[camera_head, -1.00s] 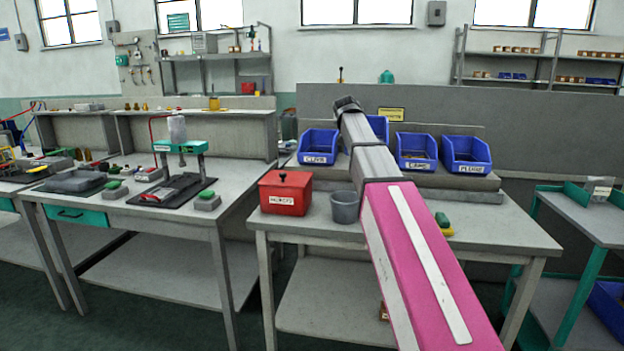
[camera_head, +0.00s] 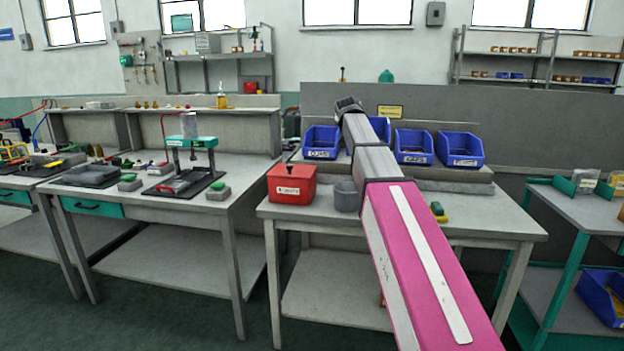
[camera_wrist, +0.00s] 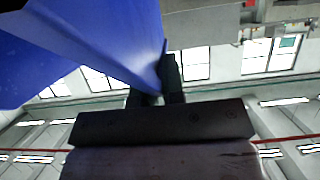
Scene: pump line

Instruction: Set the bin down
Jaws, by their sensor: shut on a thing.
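In the wrist view my gripper (camera_wrist: 155,96) is shut on a blue bin (camera_wrist: 100,40), which fills the upper left. Its dark fingers close on the bin's edge. In the head view my arm reaches out over the workbench (camera_head: 400,222). Part of a blue bin (camera_head: 380,126) shows behind the arm's far end, seemingly the held one. My arm hides most of it and the fingertips. I cannot tell whether its underside touches the raised shelf (camera_head: 455,174).
Labelled blue bins stand on the shelf, one left (camera_head: 321,143) and two right (camera_head: 413,148) (camera_head: 461,150) of my arm. A red box (camera_head: 292,184) and a grey cup (camera_head: 346,197) stand in front. A green-framed trolley (camera_head: 560,215) is at right.

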